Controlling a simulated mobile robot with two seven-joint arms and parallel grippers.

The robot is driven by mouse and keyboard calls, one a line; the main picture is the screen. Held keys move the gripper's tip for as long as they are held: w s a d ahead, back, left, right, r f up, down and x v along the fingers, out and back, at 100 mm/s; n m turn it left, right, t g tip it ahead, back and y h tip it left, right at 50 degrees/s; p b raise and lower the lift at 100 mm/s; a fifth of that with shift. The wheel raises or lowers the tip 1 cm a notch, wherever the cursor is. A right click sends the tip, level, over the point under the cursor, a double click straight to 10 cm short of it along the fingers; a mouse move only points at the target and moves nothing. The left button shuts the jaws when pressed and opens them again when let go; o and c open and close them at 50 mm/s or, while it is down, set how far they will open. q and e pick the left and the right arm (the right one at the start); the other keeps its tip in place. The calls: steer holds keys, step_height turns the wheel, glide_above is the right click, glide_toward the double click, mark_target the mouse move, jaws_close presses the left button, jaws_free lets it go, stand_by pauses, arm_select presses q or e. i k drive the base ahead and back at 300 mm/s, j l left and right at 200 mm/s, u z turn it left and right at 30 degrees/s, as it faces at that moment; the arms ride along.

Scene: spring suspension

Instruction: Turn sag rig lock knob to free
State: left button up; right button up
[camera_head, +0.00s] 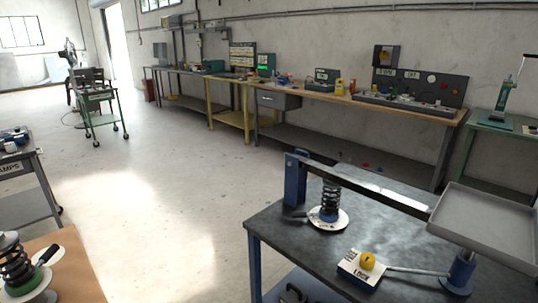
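A yellow round knob (368,260) sits on top of a small white block (350,270) with a dark lower part, on the dark-topped blue bench (290,243). The print on the block is too small to read, so I cannot tell the knob's setting. A rig stands behind it: a blue post (296,180), a long metal beam (370,184) and a black coil spring (331,197) on a white round base (328,219). A metal rod (415,271) runs from beside the block to a blue stand (460,272). Neither of my grippers is in view.
A grey tray (490,222) is at the right, by the beam's end. Open floor (160,200) lies between. Cluttered workbenches line the back wall.

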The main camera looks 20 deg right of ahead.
mark_target(368, 261)
steer(key=z, duration=1.7)
